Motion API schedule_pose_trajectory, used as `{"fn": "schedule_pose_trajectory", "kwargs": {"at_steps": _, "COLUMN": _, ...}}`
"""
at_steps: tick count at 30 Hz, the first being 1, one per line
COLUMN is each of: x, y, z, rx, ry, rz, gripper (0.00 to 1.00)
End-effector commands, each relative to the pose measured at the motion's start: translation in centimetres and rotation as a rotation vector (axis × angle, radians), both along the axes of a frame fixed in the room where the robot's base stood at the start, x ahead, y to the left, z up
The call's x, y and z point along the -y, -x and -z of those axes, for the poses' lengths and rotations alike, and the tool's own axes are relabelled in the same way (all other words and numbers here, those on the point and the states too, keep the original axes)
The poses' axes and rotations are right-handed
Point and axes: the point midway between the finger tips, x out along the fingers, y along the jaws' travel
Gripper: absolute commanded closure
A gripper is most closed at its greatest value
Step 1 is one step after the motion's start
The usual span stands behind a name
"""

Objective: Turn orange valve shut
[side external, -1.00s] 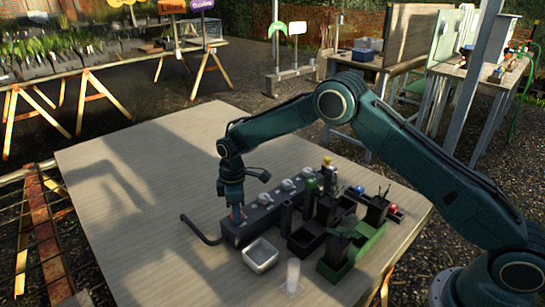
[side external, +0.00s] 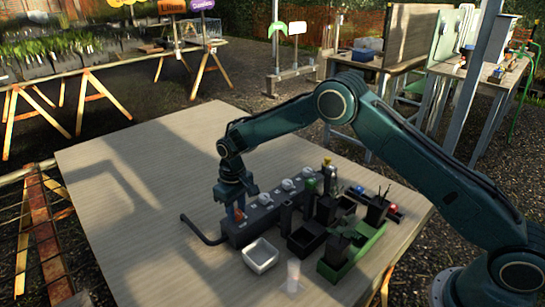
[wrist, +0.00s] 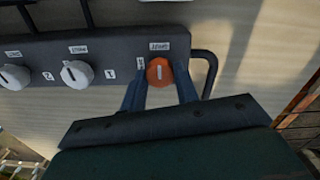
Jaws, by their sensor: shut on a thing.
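The orange valve (wrist: 159,72) is a round knob with a pale line on its face, at the end of a dark manifold block (wrist: 105,46). In the wrist view my gripper (wrist: 160,85) has one finger on each side of the orange valve and is shut on it. In the side view my gripper (side external: 235,212) points down at the near left end of the manifold, with a little orange showing between its fingers. The white line on the knob runs up and down in the wrist view. The small labels beside it are too blurred to read.
White knobs (wrist: 77,74) sit along the same manifold. A bent dark pipe (side external: 200,232) leaves its end. A white tray (side external: 261,255), a clear cup (side external: 293,276) and a green tray (side external: 348,262) stand nearby. The left part of the table (side external: 120,210) is clear.

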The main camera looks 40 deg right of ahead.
Motion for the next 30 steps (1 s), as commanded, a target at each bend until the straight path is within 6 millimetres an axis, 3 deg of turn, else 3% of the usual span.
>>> {"fn": "schedule_pose_trajectory", "kwargs": {"at_steps": 15, "x": -0.02, "y": -0.06, "z": -0.14, "rx": 0.002, "ry": 0.0, "rz": 0.028, "gripper": 0.93}}
{"fn": "schedule_pose_trajectory", "kwargs": {"at_steps": 16, "x": -0.02, "y": -0.06, "z": -0.14, "rx": 0.002, "ry": 0.0, "rz": 0.028, "gripper": 0.66}}
{"fn": "schedule_pose_trajectory", "kwargs": {"at_steps": 19, "x": -0.02, "y": -0.05, "z": -0.11, "rx": 0.002, "ry": 0.0, "rz": 0.028, "gripper": 0.48}}
{"fn": "schedule_pose_trajectory", "kwargs": {"at_steps": 30, "x": -0.01, "y": -0.03, "z": -0.2, "rx": 0.001, "ry": 0.0, "rz": 0.027, "gripper": 0.48}}
